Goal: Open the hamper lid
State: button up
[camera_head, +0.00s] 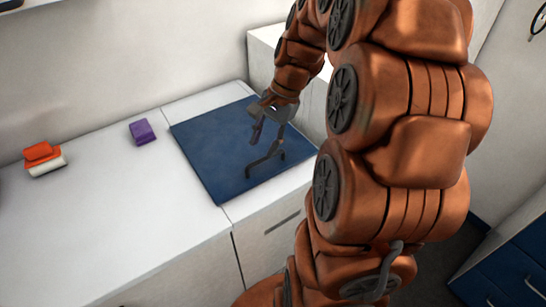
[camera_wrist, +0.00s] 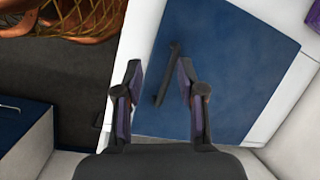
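The hamper lid (camera_head: 210,150) is a flat dark-blue panel set in the white counter, and it looks closed. A dark bar handle (camera_head: 262,163) lies across it. In the wrist view the blue lid (camera_wrist: 235,75) fills much of the picture, with the bar handle (camera_wrist: 166,75) running lengthwise between my fingers. My gripper (camera_head: 268,130) is above the lid, pointing down near the handle. The wrist view shows my gripper (camera_wrist: 159,72) open, one finger on each side of the handle, with no contact visible. My arm hides the right part of the lid in the head view.
On the white counter (camera_head: 100,230) left of the lid are a purple block (camera_head: 142,131) and an orange-and-white item (camera_head: 43,158). A white wall stands behind. A blue-fronted cabinet (camera_head: 510,270) is at the lower right. A white box-like unit (camera_head: 262,52) adjoins the lid's far side.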

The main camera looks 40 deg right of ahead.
jog(key=w+d+f+m+t+b, duration=0.1)
jog(key=w+d+f+m+t, duration=0.2)
jog(key=d, duration=0.5)
jog(key=shift+m+g, duration=0.5)
jog(key=shift+g, duration=0.2)
jog(key=shift+s+p+x, duration=0.25)
jog(key=shift+p+x, duration=0.25)
jog(key=shift+x, duration=1.2)
jog(key=shift+s+p+x, duration=0.2)
jog(key=shift+p+x, duration=0.3)
jog(key=shift+x, duration=1.2)
jog(key=shift+a, duration=0.2)
grip_shut()
